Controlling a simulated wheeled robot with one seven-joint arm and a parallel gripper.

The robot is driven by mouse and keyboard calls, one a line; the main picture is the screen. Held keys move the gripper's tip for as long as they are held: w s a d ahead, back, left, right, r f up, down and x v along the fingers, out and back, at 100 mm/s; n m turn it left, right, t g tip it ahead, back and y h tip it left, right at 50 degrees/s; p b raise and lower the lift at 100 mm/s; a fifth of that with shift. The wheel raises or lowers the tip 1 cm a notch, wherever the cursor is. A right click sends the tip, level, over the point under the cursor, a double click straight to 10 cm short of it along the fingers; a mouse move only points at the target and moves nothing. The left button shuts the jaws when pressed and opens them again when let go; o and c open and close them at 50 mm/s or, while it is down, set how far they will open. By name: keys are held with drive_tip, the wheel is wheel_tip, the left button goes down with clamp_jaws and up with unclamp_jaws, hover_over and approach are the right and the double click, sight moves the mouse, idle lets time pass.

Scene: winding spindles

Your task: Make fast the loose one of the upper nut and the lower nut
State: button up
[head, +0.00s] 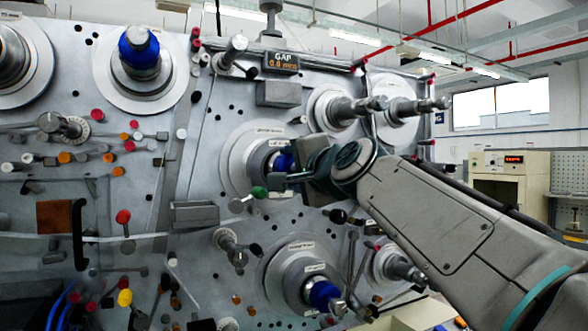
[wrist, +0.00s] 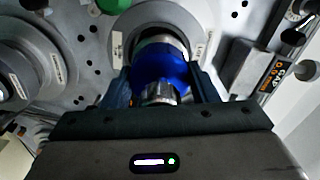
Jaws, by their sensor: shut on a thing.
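The upper nut (head: 284,161) is blue and sits on the upper spindle at the middle of the machine face. Most of it is hidden behind my gripper (head: 293,166) in the head view. In the wrist view the blue upper nut (wrist: 163,67) lies between the two dark fingers of my gripper (wrist: 164,82), one on each side, with the metal spindle end in front. My gripper is shut on it. The lower nut (head: 321,294) is also blue. It sits on the lower spindle (head: 290,270), clear of my gripper. Any gap behind either nut is too small to tell.
A GAP display (head: 281,61) reads about 0.0 mm, blurred. A green-knobbed lever (head: 258,192) stands close left of my gripper. Metal shafts (head: 360,106) stick out above right. Another blue nut (head: 139,48) is at the upper left.

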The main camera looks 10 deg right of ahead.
drive_tip(key=shift+m, duration=0.6)
drive_tip(key=o, duration=1)
